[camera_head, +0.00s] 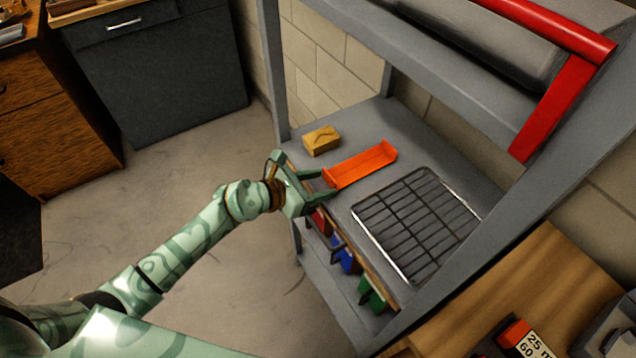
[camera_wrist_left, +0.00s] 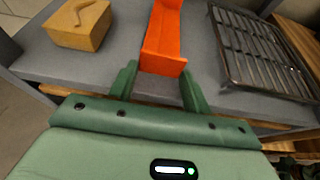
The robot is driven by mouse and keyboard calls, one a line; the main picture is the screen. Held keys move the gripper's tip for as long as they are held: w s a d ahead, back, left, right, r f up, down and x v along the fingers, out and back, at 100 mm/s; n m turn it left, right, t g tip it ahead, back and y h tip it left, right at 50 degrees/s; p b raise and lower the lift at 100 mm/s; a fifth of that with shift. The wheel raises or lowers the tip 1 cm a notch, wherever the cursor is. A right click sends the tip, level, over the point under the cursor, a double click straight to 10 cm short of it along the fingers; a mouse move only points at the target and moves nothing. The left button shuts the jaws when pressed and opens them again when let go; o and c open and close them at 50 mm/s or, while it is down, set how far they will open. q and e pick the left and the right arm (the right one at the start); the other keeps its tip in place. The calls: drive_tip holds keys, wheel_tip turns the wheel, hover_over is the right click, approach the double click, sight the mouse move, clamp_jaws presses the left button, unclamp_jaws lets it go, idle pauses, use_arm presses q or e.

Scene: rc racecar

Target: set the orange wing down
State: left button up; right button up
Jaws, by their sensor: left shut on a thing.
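The orange wing (camera_head: 360,165) is a long flat piece with upturned ends, level over the grey shelf (camera_head: 405,148). I cannot tell whether its underside touches the shelf. My left gripper (camera_head: 318,181) reaches in from the left at the shelf's front edge and is shut on the wing's near end. In the left wrist view the orange wing (camera_wrist_left: 163,40) extends away from the left gripper (camera_wrist_left: 158,78), its near end between the two green fingers. My right gripper is in neither view.
A yellow-brown block (camera_head: 321,140) sits on the shelf left of the wing. A black wire rack (camera_head: 415,222) lies to the right. Red, blue and green items (camera_head: 345,258) hang below the front edge. Grey posts and a red bar (camera_head: 555,105) frame the shelf.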

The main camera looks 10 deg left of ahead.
use_arm(q)
drive_tip(key=o, duration=1)
drive_tip(key=shift+c, duration=0.2)
drive_tip(key=shift+r, duration=0.2)
drive_tip(key=p+v, duration=0.2)
drive_tip(key=v, duration=1)
drive_tip(key=shift+f, duration=0.1)
